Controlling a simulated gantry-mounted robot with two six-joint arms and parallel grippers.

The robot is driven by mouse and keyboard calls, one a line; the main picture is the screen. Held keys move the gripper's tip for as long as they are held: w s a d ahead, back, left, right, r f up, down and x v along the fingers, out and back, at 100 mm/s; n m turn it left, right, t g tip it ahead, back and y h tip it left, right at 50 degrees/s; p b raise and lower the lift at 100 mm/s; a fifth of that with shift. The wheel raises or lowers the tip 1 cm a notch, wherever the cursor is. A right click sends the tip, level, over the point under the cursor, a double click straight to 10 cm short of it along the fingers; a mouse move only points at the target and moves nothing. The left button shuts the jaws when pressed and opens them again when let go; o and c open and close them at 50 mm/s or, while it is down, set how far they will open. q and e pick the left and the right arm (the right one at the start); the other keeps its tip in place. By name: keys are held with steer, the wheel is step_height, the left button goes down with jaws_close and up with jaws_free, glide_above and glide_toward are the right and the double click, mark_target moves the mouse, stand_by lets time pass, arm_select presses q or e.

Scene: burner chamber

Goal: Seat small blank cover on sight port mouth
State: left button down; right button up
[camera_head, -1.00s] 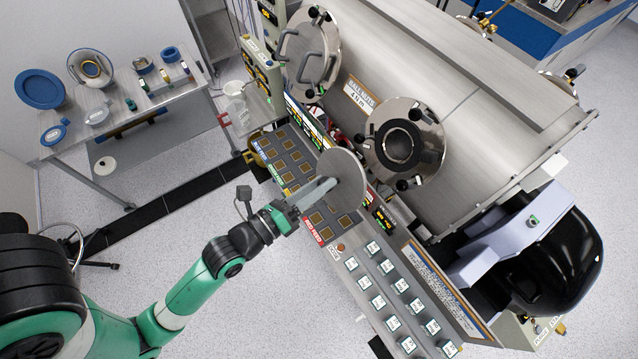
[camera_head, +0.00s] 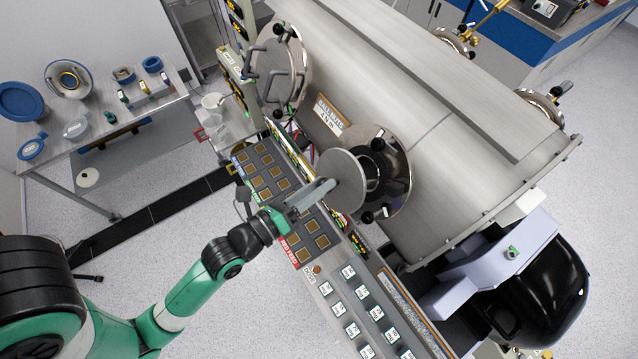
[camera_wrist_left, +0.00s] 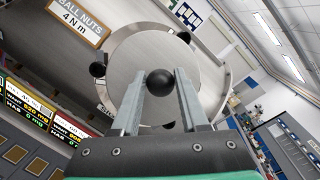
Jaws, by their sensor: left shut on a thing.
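The small blank cover (camera_head: 341,180) is a round grey metal disc. My left gripper (camera_head: 322,192) is shut on its dark ball knob (camera_wrist_left: 160,82), and the disc stands out in front of the fingers. In the head view the disc overlaps the left part of the sight port mouth (camera_head: 378,163), a dark opening in a steel flange (camera_head: 397,190) with black ball nuts. In the left wrist view the disc (camera_wrist_left: 135,62) hides most of the flange behind it. I cannot tell whether disc and mouth touch. My right gripper is not in view.
The large steel chamber (camera_head: 430,110) fills the right side. A control panel with square keys (camera_head: 352,310) runs below the arm. A handled round door (camera_head: 280,72) is left of the port. A side table (camera_head: 110,135) holds blue-rimmed parts.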

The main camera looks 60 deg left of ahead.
mark_target(338, 179)
arm_select(q)
steer(key=shift+w+f+b, duration=0.3)
steer(key=shift+w+f, duration=0.1)
steer(key=shift+w, duration=0.4)
steer(key=shift+w+f+b, duration=0.3)
steer(key=shift+w+f, duration=0.1)
steer(key=shift+w, duration=0.4)
steer(key=shift+w+f+b, duration=0.3)
steer(key=shift+w+f, duration=0.1)
steer(key=shift+w, duration=0.55)
steer(key=shift+w+f, duration=0.1)
steer(key=shift+w, duration=0.1)
